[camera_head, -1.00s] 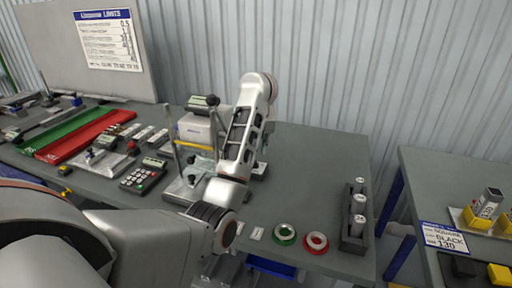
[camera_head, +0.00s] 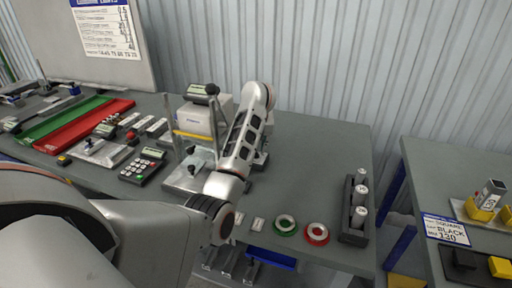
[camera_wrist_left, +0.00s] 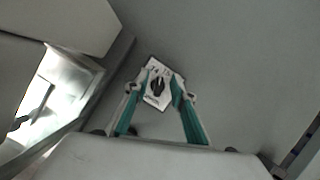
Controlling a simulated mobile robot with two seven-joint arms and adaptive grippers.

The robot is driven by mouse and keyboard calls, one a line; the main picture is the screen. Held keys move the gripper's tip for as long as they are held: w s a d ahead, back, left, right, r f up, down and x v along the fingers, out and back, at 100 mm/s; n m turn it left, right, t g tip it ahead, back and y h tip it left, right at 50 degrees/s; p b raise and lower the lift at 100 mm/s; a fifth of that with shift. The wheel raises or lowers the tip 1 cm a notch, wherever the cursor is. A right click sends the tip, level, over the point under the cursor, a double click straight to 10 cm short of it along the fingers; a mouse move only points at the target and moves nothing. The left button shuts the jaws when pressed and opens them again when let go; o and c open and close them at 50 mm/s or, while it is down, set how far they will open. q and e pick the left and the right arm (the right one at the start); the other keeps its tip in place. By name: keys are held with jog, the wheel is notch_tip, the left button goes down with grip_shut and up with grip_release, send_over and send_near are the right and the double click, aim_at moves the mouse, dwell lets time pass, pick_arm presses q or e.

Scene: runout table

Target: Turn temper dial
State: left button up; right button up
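The temper dial (camera_wrist_left: 158,88) shows in the left wrist view as a dark knob on a small white plate with printed marks. The plate lies flat on the grey table top. My left gripper (camera_wrist_left: 163,89) is open, with one teal-padded finger on each side of the knob. I cannot tell whether the fingertips touch it. In the head view my left arm (camera_head: 243,135) reaches over the table and hides the dial and most of the gripper. My right gripper is in neither view.
A bright metal fixture base (camera_wrist_left: 62,92) is close on the left in the wrist view. In the head view, a press-like stand (camera_head: 187,178), a keypad (camera_head: 143,167), green (camera_head: 285,223) and red (camera_head: 316,232) rings and a rack of cylinders (camera_head: 348,222) stand around the arm.

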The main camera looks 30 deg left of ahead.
pick_arm(q)
grip_shut()
